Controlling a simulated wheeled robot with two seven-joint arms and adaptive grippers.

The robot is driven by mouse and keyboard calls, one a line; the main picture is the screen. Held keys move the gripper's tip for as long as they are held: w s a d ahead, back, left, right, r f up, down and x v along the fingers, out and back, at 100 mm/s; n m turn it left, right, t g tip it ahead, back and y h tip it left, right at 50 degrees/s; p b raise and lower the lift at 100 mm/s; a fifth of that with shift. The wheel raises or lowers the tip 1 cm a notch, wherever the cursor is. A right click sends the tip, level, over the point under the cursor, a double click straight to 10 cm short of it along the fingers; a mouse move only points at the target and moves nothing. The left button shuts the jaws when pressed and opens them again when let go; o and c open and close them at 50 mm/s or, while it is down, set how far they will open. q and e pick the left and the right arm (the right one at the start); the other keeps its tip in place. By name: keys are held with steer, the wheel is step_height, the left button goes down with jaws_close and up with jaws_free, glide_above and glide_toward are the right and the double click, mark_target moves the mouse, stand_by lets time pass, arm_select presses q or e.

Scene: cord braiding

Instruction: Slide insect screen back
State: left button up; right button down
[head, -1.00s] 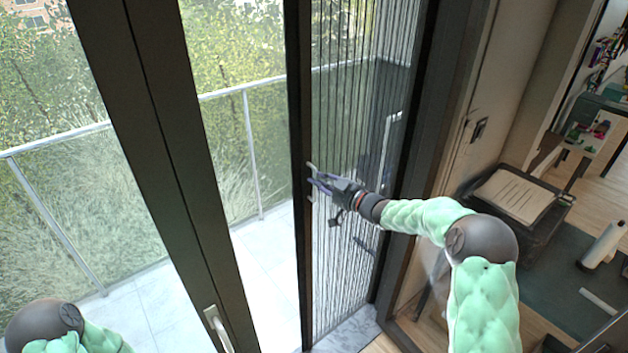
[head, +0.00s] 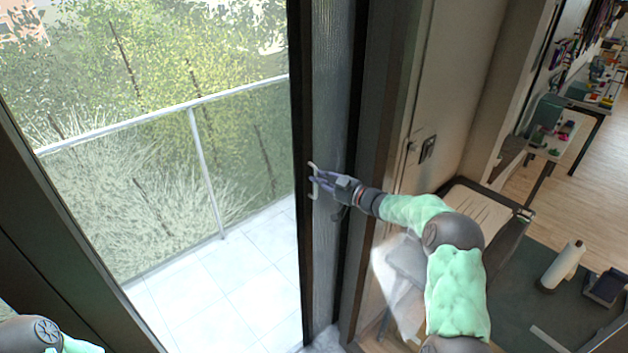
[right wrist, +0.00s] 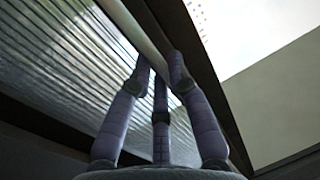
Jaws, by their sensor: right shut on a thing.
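The pleated insect screen (head: 331,150) is a narrow, bunched grey strip at the right side of the door opening in the head view. Its dark edge bar (head: 303,240) stands upright and carries a light handle (head: 314,180). My right gripper (head: 318,181) is shut on that handle. In the right wrist view the fingers (right wrist: 160,75) close around the pale handle (right wrist: 140,30), with the screen's pleats (right wrist: 75,60) on the left. My left gripper is out of view; only part of my left arm shows at the bottom left.
The doorway opens onto a tiled balcony (head: 215,290) with a glass railing (head: 190,100). A dark door frame (head: 60,250) stands at the left. At the right are a paper towel roll (head: 562,265) and a table with several items (head: 600,85).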

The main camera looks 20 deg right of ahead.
steer(key=shift+w+d+r, duration=0.1)
steer(key=shift+w+d, duration=0.15)
steer(key=shift+d, duration=0.55)
steer(key=c, duration=1.2)
jaws_free()
steer(key=shift+o, duration=0.2)
glide_toward(312, 145)
steer(key=x, duration=0.5)
steer(key=shift+w+a, duration=0.1)
steer(key=shift+w, duration=0.05)
